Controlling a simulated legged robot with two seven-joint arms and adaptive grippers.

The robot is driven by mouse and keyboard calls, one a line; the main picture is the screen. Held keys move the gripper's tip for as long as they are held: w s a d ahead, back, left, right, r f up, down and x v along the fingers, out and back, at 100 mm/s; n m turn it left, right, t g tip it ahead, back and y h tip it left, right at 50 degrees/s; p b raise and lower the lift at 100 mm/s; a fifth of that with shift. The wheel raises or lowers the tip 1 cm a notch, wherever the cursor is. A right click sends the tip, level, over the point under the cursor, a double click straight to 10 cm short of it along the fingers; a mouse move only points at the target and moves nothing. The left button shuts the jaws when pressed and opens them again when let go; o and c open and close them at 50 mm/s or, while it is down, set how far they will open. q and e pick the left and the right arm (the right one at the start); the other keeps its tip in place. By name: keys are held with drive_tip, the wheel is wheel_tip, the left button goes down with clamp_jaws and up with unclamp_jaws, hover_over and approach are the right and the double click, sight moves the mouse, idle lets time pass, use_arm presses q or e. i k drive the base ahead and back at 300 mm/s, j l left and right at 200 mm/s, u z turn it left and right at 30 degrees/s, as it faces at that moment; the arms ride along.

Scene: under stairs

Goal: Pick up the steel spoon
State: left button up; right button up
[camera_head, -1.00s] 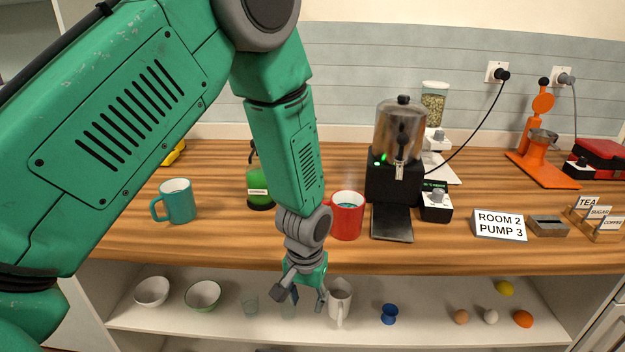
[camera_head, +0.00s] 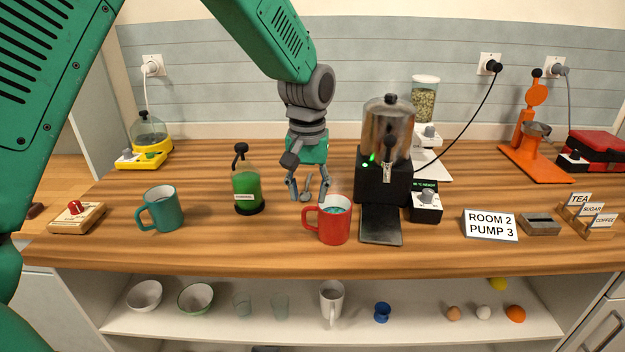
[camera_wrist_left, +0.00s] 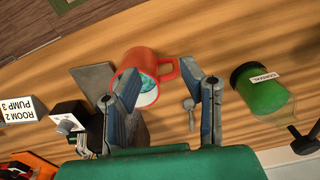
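The steel spoon (camera_head: 307,187) shows as a small grey shape just behind the red mug on the wooden counter. In the left wrist view the spoon (camera_wrist_left: 190,112) appears between the spread fingers, closer to the right-hand finger. My left gripper (camera_head: 309,193) points down over it, open, with no visible contact. Its open fingers also show in the left wrist view (camera_wrist_left: 171,86). Part of the spoon is hard to make out among the fingers in the head view. My right gripper is not in view.
The red mug (camera_head: 334,224) stands close in front of my left gripper. A green bottle (camera_head: 247,190) is to the left, and a black and steel dispenser (camera_head: 386,150) to the right. A teal mug (camera_head: 161,209) is farther left. The shelf below holds bowls and cups.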

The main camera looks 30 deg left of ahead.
sight(303, 197)
drive_tip(key=i+j, duration=0.7)
